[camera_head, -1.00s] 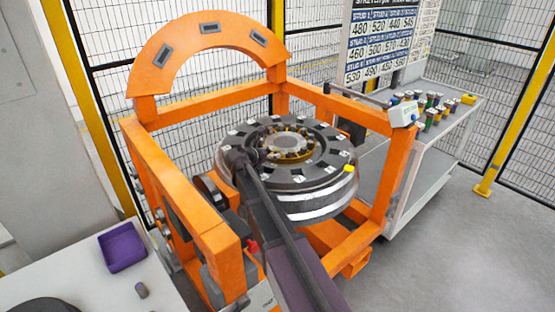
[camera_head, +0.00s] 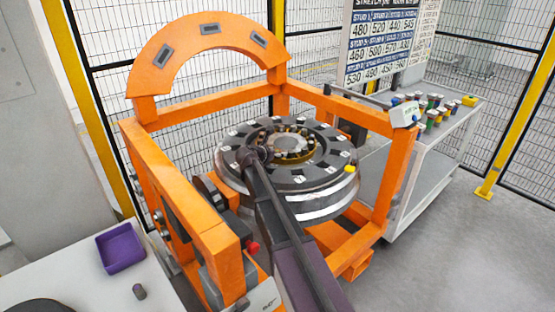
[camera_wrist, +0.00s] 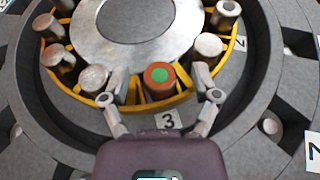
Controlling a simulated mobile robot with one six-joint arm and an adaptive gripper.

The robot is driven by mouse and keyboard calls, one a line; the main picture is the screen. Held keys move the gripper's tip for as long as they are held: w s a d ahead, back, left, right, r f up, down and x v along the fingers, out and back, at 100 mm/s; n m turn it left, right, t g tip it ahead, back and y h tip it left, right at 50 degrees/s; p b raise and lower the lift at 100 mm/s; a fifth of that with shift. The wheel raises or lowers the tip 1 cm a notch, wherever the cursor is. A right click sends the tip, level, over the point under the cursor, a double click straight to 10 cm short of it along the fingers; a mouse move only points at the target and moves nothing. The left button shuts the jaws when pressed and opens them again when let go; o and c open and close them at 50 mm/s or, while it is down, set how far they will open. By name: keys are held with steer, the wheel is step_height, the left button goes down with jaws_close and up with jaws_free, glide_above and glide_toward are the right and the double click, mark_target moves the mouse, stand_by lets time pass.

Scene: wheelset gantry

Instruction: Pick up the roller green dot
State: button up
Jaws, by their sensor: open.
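The roller with the green dot (camera_wrist: 159,76) stands upright in the yellow cage ring (camera_wrist: 124,95) in the wrist view. Its top is orange-brown with a green centre. My gripper (camera_wrist: 159,92) is open, with one finger on each side of this roller. I cannot tell whether either finger touches it. The left finger is close to a neighbouring plain roller (camera_wrist: 94,78). In the head view my arm reaches over the wheel hub (camera_head: 318,180), and the green dot cannot be made out there.
Several plain metal rollers stand around the same ring, including one at the right (camera_wrist: 208,46). A label "3" (camera_wrist: 169,121) lies just outside the ring. The orange gantry frame (camera_head: 215,245) surrounds the wheel. A purple tray (camera_head: 121,248) sits on the left table.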

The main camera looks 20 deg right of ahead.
steer(key=shift+d, duration=0.1)
stand_by(0.5)
jaws_close()
